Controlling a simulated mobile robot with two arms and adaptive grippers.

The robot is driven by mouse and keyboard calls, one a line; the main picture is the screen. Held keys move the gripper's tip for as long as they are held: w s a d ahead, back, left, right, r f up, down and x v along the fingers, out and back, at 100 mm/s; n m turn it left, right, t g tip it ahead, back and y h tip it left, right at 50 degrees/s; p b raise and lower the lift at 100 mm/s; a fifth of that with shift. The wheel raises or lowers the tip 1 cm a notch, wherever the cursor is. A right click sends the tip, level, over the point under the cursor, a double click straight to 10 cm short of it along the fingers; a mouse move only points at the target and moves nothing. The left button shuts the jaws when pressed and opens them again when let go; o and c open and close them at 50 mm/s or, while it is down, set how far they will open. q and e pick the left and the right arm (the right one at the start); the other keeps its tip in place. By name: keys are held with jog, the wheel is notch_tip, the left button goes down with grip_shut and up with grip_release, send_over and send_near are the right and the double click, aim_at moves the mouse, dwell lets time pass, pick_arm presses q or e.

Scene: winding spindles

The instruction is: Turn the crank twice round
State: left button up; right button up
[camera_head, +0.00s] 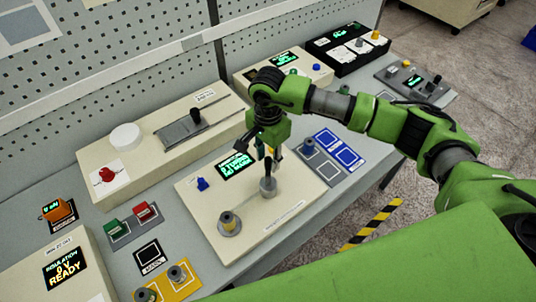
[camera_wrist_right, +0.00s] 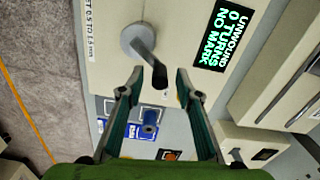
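The crank (camera_head: 268,184) is a grey hub with a short arm and a black upright handle, on a cream winding box (camera_head: 290,207). In the right wrist view the crank's hub (camera_wrist_right: 137,38) is at the top, and its black handle (camera_wrist_right: 159,77) points towards me. My right gripper (camera_head: 264,150) is above the crank in the head view. Its two fingers (camera_wrist_right: 156,88) are spread apart, with the handle's end between or just beyond the tips; I cannot tell the exact depth. The box's display (camera_wrist_right: 223,35) reads unwound, 0 turns, no mark. My left gripper is not in view.
A spindle (camera_head: 229,222) stands on the box's front corner and a blue knob (camera_head: 202,184) at its left. A blue-marked mat (camera_head: 347,155) with a blue spool (camera_head: 308,147) lies to the right. Other cream boxes (camera_head: 160,143) line the back.

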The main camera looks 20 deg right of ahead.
jog(key=shift+f, duration=0.35)
grip_shut()
